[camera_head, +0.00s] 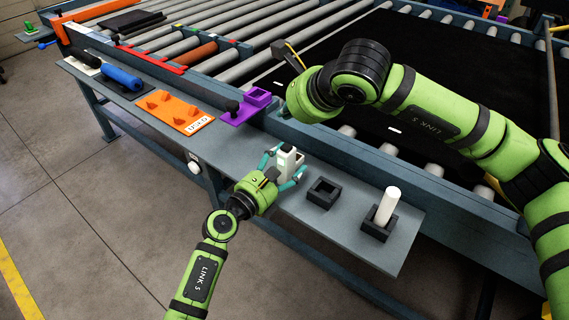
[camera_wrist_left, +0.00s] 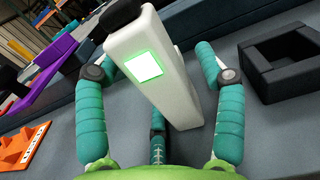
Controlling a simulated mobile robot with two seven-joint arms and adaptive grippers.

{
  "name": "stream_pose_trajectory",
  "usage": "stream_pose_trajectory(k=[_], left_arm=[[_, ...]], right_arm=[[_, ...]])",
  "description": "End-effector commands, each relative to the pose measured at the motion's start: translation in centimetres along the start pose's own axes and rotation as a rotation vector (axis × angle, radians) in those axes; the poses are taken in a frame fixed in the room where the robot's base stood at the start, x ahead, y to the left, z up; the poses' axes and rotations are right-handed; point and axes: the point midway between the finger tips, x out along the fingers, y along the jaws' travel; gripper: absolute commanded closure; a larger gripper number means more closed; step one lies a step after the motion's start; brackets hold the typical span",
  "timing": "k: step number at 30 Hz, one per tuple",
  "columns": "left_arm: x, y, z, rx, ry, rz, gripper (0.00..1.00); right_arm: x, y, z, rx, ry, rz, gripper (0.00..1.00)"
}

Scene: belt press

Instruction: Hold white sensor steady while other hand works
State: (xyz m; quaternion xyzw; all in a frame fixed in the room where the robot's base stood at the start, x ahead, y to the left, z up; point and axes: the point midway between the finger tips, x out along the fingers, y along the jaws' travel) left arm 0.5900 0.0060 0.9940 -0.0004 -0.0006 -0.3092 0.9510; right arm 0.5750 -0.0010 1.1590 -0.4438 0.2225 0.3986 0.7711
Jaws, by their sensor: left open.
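The white sensor (camera_head: 290,159) stands on the grey side shelf in the head view. In the left wrist view the white sensor (camera_wrist_left: 165,95) is a tall white body with a lit green square and a dark top, leaning in the picture. My left gripper (camera_head: 284,168) is open around it, with teal fingers on either side. In the left wrist view, my left gripper's (camera_wrist_left: 158,100) side fingers show gaps to the sensor; a third finger is partly hidden by it. My right arm reaches in from the right over the belt; its fingers cannot be made out.
The shelf (camera_head: 345,232) also holds an empty black square holder (camera_head: 322,193), a black holder with a white cylinder (camera_head: 388,207), a purple block (camera_head: 246,106), an orange plate (camera_head: 172,111) and a blue tool (camera_head: 121,77). The conveyor frame runs behind.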

Motion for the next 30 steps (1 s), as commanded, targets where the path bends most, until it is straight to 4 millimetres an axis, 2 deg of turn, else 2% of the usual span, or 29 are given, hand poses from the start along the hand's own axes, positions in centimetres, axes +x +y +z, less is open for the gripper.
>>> stream_pose_trajectory(k=[4, 7, 15, 21, 25, 30], left_arm=[[-0.4, 0.0, -0.1, 0.0, 0.001, 0.001, 0.3], [-1.6, 0.1, -0.2, 0.002, 0.002, 0.001, 0.3], [-7.4, 0.0, -0.2, 0.003, 0.004, 0.001, 0.3], [-10.7, 0.0, -0.1, 0.001, 0.003, -0.001, 0.3], [-11.7, 0.0, 0.0, 0.001, 0.0, 0.0, 0.3], [-12.1, 0.0, 0.0, 0.0, 0.0, 0.0, 0.3]], right_arm=[[0.0, 0.0, 0.0, 0.0, 0.0, 0.0, 1.0], [0.0, 0.0, 0.0, 0.0, 0.0, 0.0, 1.0], [0.0, 0.0, 0.0, 0.0, 0.0, 0.0, 1.0], [0.0, 0.0, 0.0, 0.0, 0.0, 0.0, 1.0], [0.0, 0.0, 0.0, 0.0, 0.0, 0.0, 1.0], [0.0, 0.0, 0.0, 0.0, 0.0, 0.0, 1.0]])
